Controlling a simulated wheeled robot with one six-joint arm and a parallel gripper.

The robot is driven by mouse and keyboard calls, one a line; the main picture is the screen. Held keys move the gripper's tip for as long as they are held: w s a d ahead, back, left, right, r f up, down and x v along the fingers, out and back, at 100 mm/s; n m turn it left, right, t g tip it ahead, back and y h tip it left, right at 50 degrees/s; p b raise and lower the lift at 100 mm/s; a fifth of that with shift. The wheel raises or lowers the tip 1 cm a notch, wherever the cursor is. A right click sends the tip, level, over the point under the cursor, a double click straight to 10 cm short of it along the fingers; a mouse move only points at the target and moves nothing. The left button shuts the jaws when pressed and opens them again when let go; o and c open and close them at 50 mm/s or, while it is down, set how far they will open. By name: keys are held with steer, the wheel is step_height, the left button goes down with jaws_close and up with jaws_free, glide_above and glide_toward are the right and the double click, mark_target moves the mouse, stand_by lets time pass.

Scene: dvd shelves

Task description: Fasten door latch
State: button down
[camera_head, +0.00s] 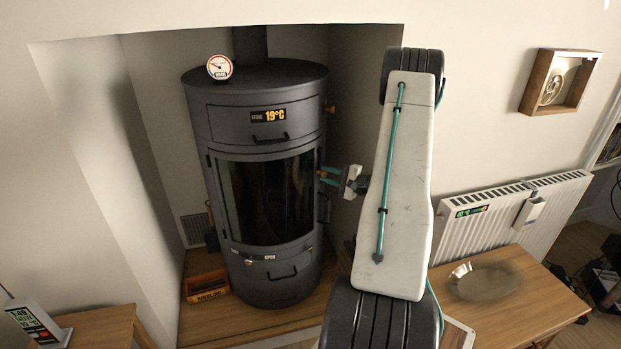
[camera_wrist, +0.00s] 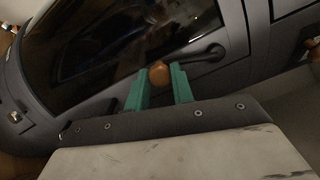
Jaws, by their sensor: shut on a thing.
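The dark grey stove (camera_head: 266,190) stands in the alcove, with a curved glass door (camera_head: 270,200) on its front that looks closed. The door latch is a dark bent handle with a round wooden knob (camera_wrist: 160,73), seen in the wrist view. My gripper (camera_head: 328,176) is at the right edge of the door. In the wrist view its two green fingers (camera_wrist: 160,85) are shut on the wooden knob. In the head view the knob is mostly hidden by the fingers. I cannot tell whether the latch is engaged.
A round gauge (camera_head: 220,67) sits on the stove top. A kindling box (camera_head: 207,287) lies on the floor at the stove's left. A white radiator (camera_head: 510,215) and a wooden table (camera_head: 540,300) with a glass dish (camera_head: 484,281) are to the right.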

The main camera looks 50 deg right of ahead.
steer(key=shift+s+d, duration=0.1)
steer(key=shift+d, duration=0.2)
steer(key=c, duration=1.2)
jaws_free()
steer(key=shift+a, duration=0.1)
steer(key=s+d, duration=0.1)
steer(key=s, duration=0.6)
steer(key=shift+s, duration=0.3)
